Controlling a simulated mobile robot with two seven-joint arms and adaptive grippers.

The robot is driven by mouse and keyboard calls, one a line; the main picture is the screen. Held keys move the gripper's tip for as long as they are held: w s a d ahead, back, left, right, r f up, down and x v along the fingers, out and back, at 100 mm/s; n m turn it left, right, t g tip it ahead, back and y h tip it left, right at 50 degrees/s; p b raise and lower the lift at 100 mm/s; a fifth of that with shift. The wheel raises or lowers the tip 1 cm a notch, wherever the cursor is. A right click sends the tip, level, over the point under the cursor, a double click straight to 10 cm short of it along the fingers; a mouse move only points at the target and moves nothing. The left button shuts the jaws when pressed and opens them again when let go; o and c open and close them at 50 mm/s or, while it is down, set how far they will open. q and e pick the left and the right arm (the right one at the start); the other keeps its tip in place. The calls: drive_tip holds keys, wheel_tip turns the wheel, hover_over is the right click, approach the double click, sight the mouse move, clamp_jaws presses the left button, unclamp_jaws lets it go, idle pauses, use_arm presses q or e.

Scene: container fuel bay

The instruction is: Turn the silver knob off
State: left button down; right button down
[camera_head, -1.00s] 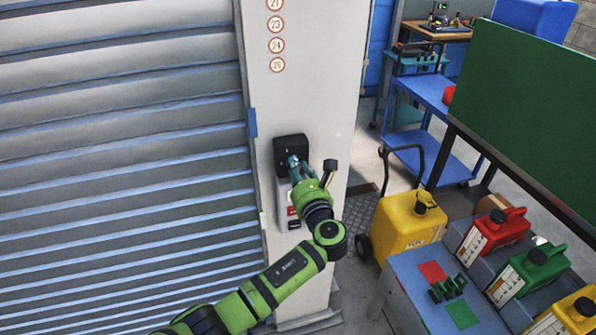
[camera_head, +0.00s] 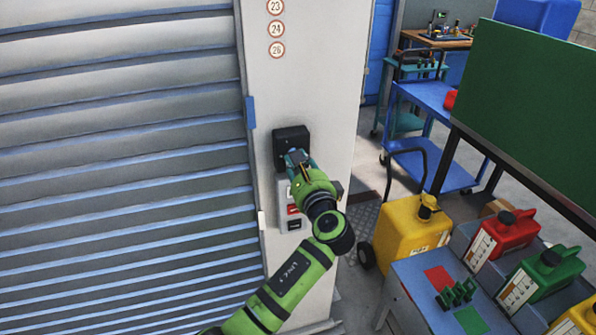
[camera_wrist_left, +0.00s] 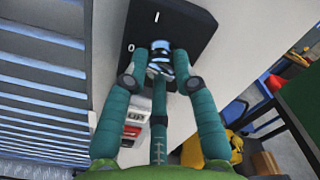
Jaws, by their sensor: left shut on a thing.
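The silver knob (camera_wrist_left: 160,48) sits on a black switch box (camera_head: 291,136) fixed to a pale grey post. In the left wrist view the box face (camera_wrist_left: 192,32) carries a white "I" mark and a "0" mark to its lower left. My left gripper (camera_head: 298,158) reaches the front of the box. In the left wrist view its teal fingers (camera_wrist_left: 160,72) are shut around the knob. The fingers cover part of the knob, and I cannot tell which mark it points to. My right gripper is not in view.
A button panel (camera_head: 293,212) with a red button is below the box. A slatted shutter (camera_head: 120,170) fills the left. To the right are a yellow container (camera_head: 405,232), a bench (camera_head: 425,285) with red and green cans, a green board (camera_head: 530,105) and a blue cart (camera_head: 425,165).

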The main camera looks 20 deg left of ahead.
use_arm(q)
drive_tip(key=shift+d+f+n+b, duration=0.1)
drive_tip(key=shift+f+n+b, duration=0.2)
drive_tip(key=shift+n+b, duration=0.75)
drive_tip(key=shift+n, duration=0.35)
drive_tip(key=shift+r, duration=0.1)
drive_tip(key=c, duration=1)
unclamp_jaws()
drive_tip(key=shift+w, duration=0.1)
drive_tip(key=shift+r, duration=0.1)
drive_tip(key=v, duration=0.7)
drive_tip(key=shift+s+d, duration=0.2)
drive_tip(key=shift+s, duration=0.05)
